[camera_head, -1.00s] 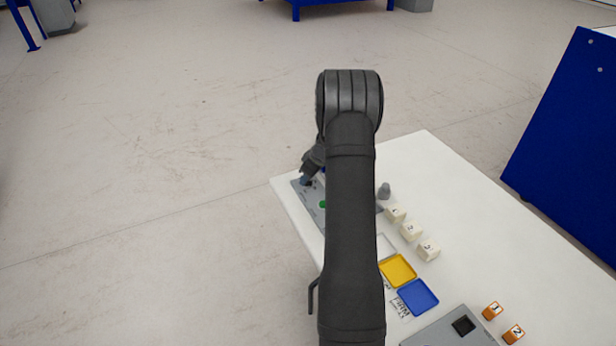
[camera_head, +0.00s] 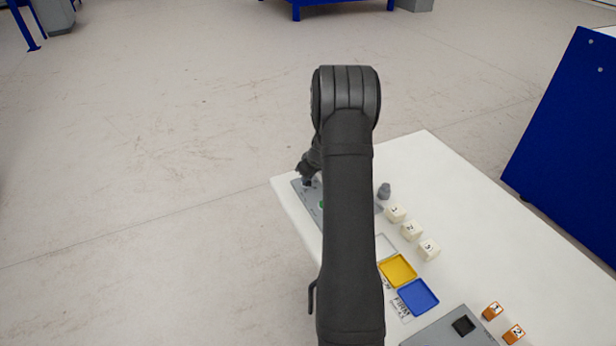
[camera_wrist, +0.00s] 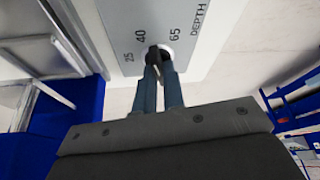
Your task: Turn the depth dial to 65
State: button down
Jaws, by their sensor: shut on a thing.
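The depth dial (camera_wrist: 165,52) is a small dark knob on a grey panel (camera_wrist: 190,15), marked 25, 40, 65 and DEPTH in the wrist view. My gripper (camera_wrist: 158,64) is shut on the dial, with its two blue-grey fingers at the knob. The fingers hide part of the dial, and I cannot tell exactly which mark it points to. In the head view the grey panel (camera_head: 311,207) lies at the far left corner of the white table, and my gripper (camera_head: 306,182) is down at its far end.
A grey knobbed piece (camera_head: 384,191), several white numbered blocks (camera_head: 411,231), a yellow tray (camera_head: 398,271), a blue tray (camera_head: 418,297) and orange numbered blocks (camera_head: 513,334) stand on the white table (camera_head: 480,250).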

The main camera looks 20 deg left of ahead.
jog(key=m+t+h, duration=0.1)
jog(key=m, duration=0.3)
jog(key=shift+s+a+m, duration=0.1)
jog(key=shift+s+m, duration=0.05)
jog(key=shift+m, duration=0.25)
jog(key=shift+a+m+t+h, duration=0.15)
jog(key=shift+m+h, duration=0.3)
jog(key=shift+m, duration=0.55)
jog(key=shift+d+m+t+h, duration=0.1)
jog(key=shift+m+t+h, duration=0.25)
jog(key=shift+m, duration=0.65)
jog(key=c, duration=1.5)
grip_release()
jog(key=v, duration=1.7)
jog(key=shift+a+r, duration=0.2)
jog(key=shift+a, duration=0.05)
jog(key=x, duration=1.7)
jog(key=shift+d+f, duration=0.2)
jog(key=shift+f, duration=0.05)
